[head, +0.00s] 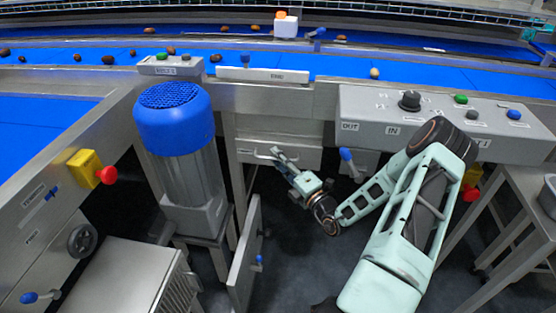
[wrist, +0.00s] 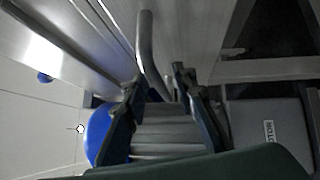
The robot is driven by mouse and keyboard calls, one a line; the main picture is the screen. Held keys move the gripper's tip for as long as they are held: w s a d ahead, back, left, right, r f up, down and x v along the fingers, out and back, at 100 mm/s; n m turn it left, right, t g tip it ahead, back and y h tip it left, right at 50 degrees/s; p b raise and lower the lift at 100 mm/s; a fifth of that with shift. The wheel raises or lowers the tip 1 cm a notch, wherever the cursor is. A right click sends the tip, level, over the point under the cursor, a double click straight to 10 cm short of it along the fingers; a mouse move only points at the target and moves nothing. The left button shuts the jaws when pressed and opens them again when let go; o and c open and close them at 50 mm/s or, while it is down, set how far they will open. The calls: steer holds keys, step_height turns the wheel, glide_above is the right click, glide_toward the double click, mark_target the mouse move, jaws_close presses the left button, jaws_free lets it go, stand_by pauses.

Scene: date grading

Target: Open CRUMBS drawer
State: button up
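A grey drawer front (head: 295,157) sits under the conveyor in the middle of the head view, flush with its frame as far as I can see. A label on it is too small to read, so I cannot confirm CRUMBS. Its bar handle (head: 258,156) is at the left, close to my gripper (head: 281,157). In the wrist view, my gripper (wrist: 158,75) has its two dark fingers apart. The curved handle bar (wrist: 147,40) runs down into the gap between them. I see no finger clearly pressed on the bar.
A blue-topped motor (head: 175,125) stands left of the drawer. A hinged grey panel (head: 244,258) stands open below. A control box (head: 440,115) with knobs is at the right, and a blue-knobbed lever (head: 347,156) is right of the drawer. Dark floor is clear between.

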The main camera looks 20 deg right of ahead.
jaws_close()
steer(key=shift+s, duration=0.1)
stand_by(0.3)
